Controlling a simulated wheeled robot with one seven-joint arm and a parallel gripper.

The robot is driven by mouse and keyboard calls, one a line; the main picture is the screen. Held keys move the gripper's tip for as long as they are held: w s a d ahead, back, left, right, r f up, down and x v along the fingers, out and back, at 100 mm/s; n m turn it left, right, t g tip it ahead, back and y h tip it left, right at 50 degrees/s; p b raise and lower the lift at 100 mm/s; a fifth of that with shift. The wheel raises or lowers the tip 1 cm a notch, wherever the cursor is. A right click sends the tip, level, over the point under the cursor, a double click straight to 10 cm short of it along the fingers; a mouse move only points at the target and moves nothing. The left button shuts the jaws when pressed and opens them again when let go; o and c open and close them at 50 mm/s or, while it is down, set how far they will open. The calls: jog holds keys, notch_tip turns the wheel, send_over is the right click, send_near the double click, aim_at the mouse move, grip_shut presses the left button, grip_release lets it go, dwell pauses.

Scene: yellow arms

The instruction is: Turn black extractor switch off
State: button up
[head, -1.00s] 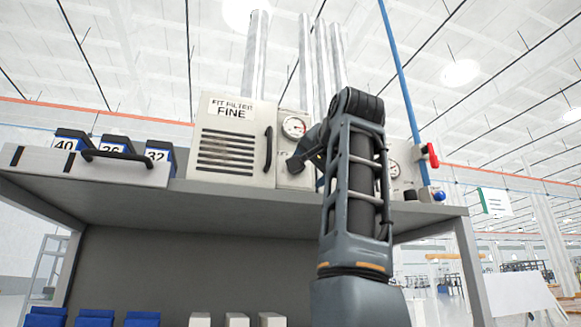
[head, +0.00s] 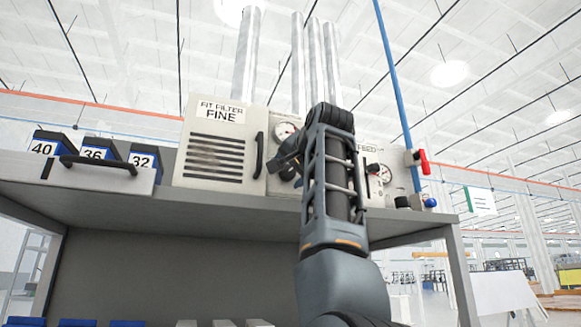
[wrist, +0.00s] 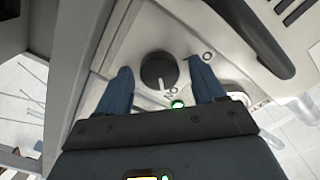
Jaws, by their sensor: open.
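The black extractor switch (wrist: 158,71) is a round knob on a pale panel in the wrist view. Its white pointer line faces the ON lettering, beside a lit green lamp (wrist: 178,104). A separate "O" mark is to the knob's right. My gripper (wrist: 161,67) is open, with one blue finger on each side of the knob and visible gaps between. I cannot tell how far the tips are from the panel. In the head view my gripper (head: 287,155) is at the panel below the left gauge, and my arm partly covers this area.
A filter box (head: 213,145) with a black handle (head: 259,155) stands left of the panel; the handle shows close in the wrist view (wrist: 252,35). A gauge (head: 284,131) is above my gripper. A red valve (head: 421,162) and blue pipe are right. Numbered boxes (head: 97,150) stand left.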

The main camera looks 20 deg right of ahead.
jog(key=c, duration=1.1)
jog(key=shift+o, duration=0.2)
jog(key=shift+n, duration=0.3)
jog(key=n, duration=1.3)
jog(key=shift+a, duration=0.15)
jog(key=shift+a+n, duration=0.1)
jog(key=shift+n, duration=2)
